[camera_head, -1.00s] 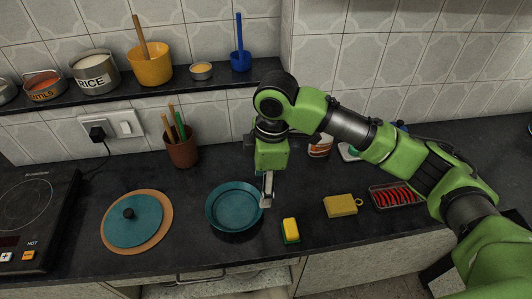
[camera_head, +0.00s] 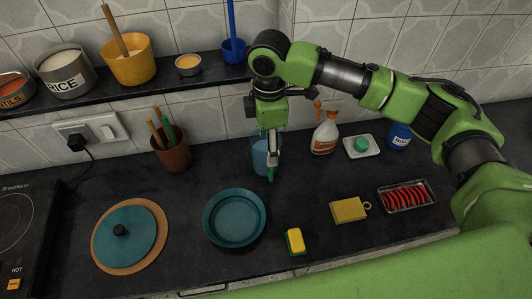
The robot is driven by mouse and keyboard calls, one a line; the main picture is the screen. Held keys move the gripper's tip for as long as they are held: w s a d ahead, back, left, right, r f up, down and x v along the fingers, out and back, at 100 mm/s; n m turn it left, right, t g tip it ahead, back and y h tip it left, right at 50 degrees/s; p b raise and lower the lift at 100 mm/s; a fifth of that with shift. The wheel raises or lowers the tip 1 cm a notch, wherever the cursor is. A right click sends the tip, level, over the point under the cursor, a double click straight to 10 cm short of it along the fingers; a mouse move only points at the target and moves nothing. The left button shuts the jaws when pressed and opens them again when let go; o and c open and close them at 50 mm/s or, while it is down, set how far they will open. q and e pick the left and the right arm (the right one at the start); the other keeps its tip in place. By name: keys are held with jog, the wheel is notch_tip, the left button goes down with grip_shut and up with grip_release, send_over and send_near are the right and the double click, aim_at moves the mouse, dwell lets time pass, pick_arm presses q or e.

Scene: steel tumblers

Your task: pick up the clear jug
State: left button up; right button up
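A see-through bluish vessel, which looks like the clear jug (camera_head: 259,158), stands upright on the dark counter behind the teal pan. My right gripper (camera_head: 272,160) points down at its near right side and covers part of it. The fingers are seen nearly edge-on, so their gap is hidden, and I cannot tell whether they touch the jug. My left gripper is not in view.
A teal pan (camera_head: 234,218) and a yellow-green sponge (camera_head: 295,242) lie in front. A spray bottle (camera_head: 325,133), soap dish (camera_head: 361,147) and blue bottle (camera_head: 399,137) stand to the right. A utensil pot (camera_head: 172,154) stands left. A shelf (camera_head: 150,88) runs behind.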

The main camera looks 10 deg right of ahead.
notch_tip(320, 180, down, 4)
jog(key=shift+r, duration=0.1)
jog(key=shift+w+f, duration=0.1)
jog(key=shift+f, duration=0.2)
jog(key=f, duration=0.1)
jog(key=f+p, duration=0.2)
jog(key=f, duration=0.1)
jog(key=shift+s+d, duration=0.3)
jog(key=shift+f, duration=0.55)
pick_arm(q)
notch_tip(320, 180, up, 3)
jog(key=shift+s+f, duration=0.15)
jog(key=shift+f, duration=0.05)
pick_arm(e)
jog(key=shift+w, duration=0.1)
grip_shut()
